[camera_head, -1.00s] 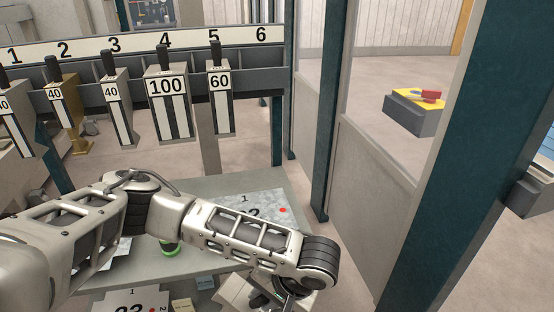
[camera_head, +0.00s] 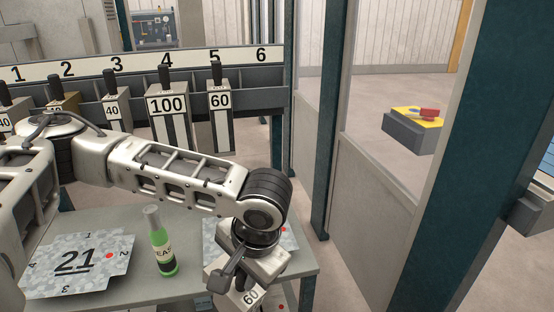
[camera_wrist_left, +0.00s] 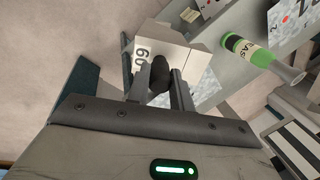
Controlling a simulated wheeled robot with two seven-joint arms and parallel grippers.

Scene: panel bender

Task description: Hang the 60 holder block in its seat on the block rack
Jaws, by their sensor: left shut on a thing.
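A 60 holder block (camera_head: 248,297) is held by my left gripper (camera_head: 236,272) low in the head view, above the table's right front part. The left wrist view shows the block (camera_wrist_left: 185,48) with its 60 label, and my left gripper (camera_wrist_left: 162,82) shut on its dark handle. The block rack (camera_head: 150,58) has numbered seats 1 to 6. Blocks hang under 1 to 5: a 100 block (camera_head: 167,104) under 4 and another 60 block (camera_head: 220,102) under 5. No block shows under 6. My right gripper is not in view.
A table (camera_head: 195,290) below the rack carries a green bottle (camera_head: 162,245) and a plate marked 21 (camera_head: 75,265). A teal post (camera_head: 325,120) and a grey panel (camera_head: 375,190) stand to the right. A yellow-topped grey box (camera_head: 412,132) is beyond them.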

